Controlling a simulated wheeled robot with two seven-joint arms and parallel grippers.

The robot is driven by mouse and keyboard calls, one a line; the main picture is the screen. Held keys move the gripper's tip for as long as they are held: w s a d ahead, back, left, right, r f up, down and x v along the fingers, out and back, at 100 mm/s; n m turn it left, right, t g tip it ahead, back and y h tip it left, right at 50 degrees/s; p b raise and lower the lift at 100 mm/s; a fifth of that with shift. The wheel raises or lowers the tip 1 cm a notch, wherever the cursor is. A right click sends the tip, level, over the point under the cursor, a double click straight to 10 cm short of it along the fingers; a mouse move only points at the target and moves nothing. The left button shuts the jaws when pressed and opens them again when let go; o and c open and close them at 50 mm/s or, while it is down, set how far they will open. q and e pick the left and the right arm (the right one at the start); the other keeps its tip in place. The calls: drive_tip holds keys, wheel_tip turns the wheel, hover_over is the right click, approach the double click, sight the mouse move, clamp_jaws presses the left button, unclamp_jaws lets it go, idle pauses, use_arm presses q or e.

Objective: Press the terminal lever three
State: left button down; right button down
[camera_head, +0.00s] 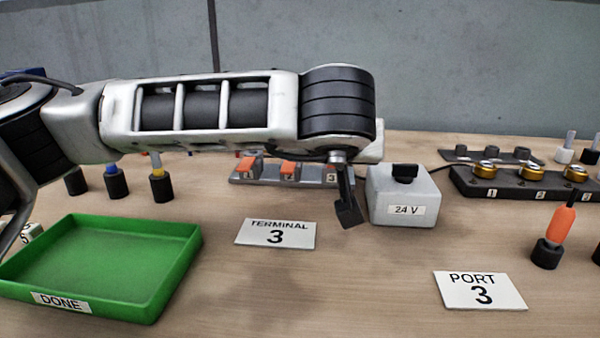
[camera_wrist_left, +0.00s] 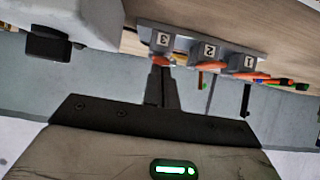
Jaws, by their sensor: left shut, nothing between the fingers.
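The terminal block (camera_wrist_left: 226,57) is a grey strip with orange levers numbered 1, 2 and 3. In the head view, levers one (camera_head: 247,165) and two (camera_head: 290,170) show, while lever three is hidden behind my left arm and gripper. My left gripper (camera_head: 349,215) is shut and empty, pointing down in front of the block's right end. In the left wrist view, the shut fingertips (camera_wrist_left: 161,68) are right at orange lever three (camera_wrist_left: 164,60), partly covering it. I cannot tell whether they touch it. My right gripper is not in view.
A grey 24 V box (camera_head: 402,208) stands close to the right of my left gripper. Cards read TERMINAL 3 (camera_head: 276,234) and PORT 3 (camera_head: 479,290). A green DONE tray (camera_head: 160,288) is at the left. Brass ports (camera_head: 532,172) and an orange-handled tool (camera_head: 562,225) are at the right.

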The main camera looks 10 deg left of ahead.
use_arm(q)
drive_tip(key=shift+s, duration=0.1)
drive_tip(key=shift+s+f, duration=0.1)
drive_tip(key=shift+s+f+b, duration=0.1)
drive_tip(key=shift+s+b, duration=0.2)
drive_tip(key=shift+s, duration=0.4)
